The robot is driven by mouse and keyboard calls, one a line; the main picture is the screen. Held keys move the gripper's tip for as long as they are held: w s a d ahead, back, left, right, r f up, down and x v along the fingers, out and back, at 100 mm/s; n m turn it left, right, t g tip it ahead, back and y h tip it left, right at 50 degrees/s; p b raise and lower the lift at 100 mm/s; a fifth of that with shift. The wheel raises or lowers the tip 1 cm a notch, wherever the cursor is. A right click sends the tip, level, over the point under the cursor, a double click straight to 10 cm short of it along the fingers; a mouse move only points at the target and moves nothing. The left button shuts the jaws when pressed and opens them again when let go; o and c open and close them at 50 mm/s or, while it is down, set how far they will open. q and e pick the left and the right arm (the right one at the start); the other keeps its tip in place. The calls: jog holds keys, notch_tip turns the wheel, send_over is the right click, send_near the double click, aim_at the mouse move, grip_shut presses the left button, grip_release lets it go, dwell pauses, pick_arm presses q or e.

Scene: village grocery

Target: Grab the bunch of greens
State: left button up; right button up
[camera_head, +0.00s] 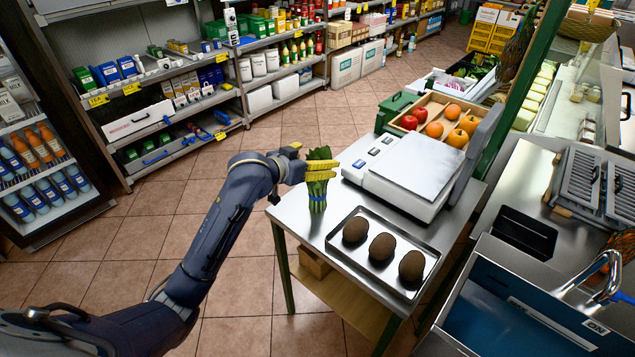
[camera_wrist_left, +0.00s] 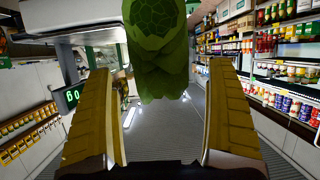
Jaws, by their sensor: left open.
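The bunch of greens (camera_head: 318,193) stands upright near the left edge of the metal table (camera_head: 292,222), with a blue band around its stalks. My left gripper (camera_head: 310,170) is at the upper part of the bunch, its yellow fingers level with the leaves. In the left wrist view, the yellow fingers (camera_wrist_left: 161,80) are spread wide apart. The greens (camera_wrist_left: 157,45) show between and beyond the fingertips, with a visible gap on both sides. The lower stalks are not clear in that view. My right gripper is not seen.
A white scale (camera_head: 405,180) stands just right of the greens. A metal tray (camera_head: 345,262) with three brown round items lies in front of the scale. A wooden crate (camera_head: 425,130) of fruit is behind. Open floor lies left of the table.

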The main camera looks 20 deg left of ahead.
pick_arm(q)
jog(key=shift+x, duration=2.55)
jog(key=shift+w+r, duration=0.1)
jog(key=shift+r, duration=0.1)
jog(key=shift+c, duration=0.6)
jog(key=c, duration=1.7)
